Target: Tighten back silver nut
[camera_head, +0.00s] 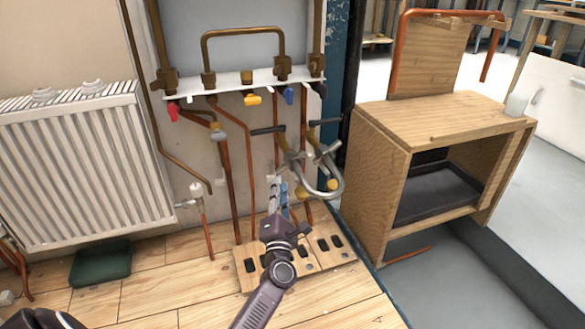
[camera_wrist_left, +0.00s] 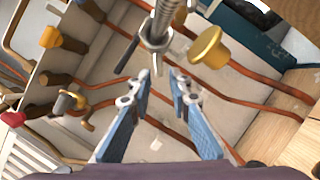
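My left gripper (camera_head: 278,192) is in front of the copper pipes, just left of and below a silver fitting assembly with a curved silver bend (camera_head: 334,182). I cannot tell which silver part is the back nut in the head view. My right gripper is not in view.
Copper pipes (camera_head: 226,165) run down the wall below a white bracket with red (camera_head: 173,112), yellow (camera_head: 252,99) and blue (camera_head: 289,95) handles. A white radiator (camera_head: 85,165) is at left. A wooden cabinet (camera_head: 375,175) stands at right. A wooden board with dark slots (camera_head: 246,274) lies below.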

